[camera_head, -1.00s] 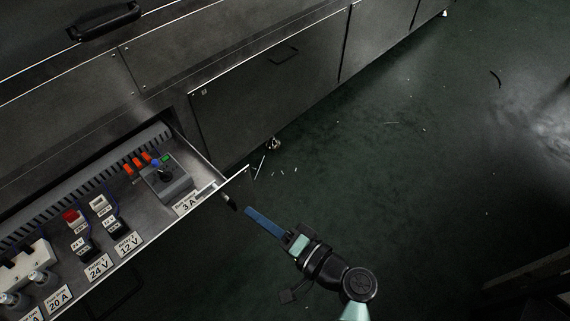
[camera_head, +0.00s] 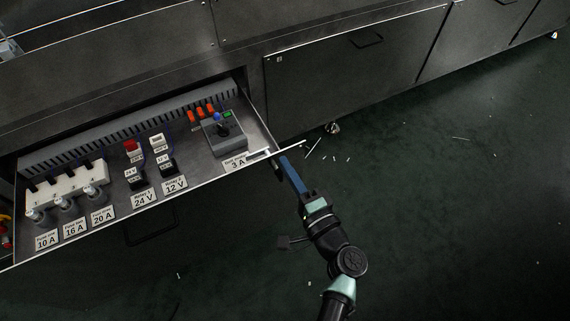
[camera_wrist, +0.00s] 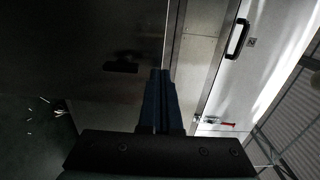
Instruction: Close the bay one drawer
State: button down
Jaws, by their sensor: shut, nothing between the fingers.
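The open drawer (camera_head: 196,166) juts out from the cabinet in the head view, its front edge slanting up to the right. Inside are white fuse holders, relays and a grey box with a knob, with labels along the front. My gripper (camera_head: 279,166) is shut and empty, its blue fingers pointing at the drawer front near its right corner. I cannot tell whether the fingertips touch it. In the wrist view, the shut fingers (camera_wrist: 159,75) point toward the edge of a dark panel with a dark handle (camera_wrist: 121,67); the tips' contact is unclear.
A closed cabinet panel (camera_head: 345,75) with a bar handle stands right of the drawer. A caster (camera_head: 332,128) shows below it. The dark green floor (camera_head: 460,200) is mostly clear, with small scattered scraps. The wrist view shows a light panel with a black handle (camera_wrist: 238,38).

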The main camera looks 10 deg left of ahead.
jog(key=shift+x, duration=0.75)
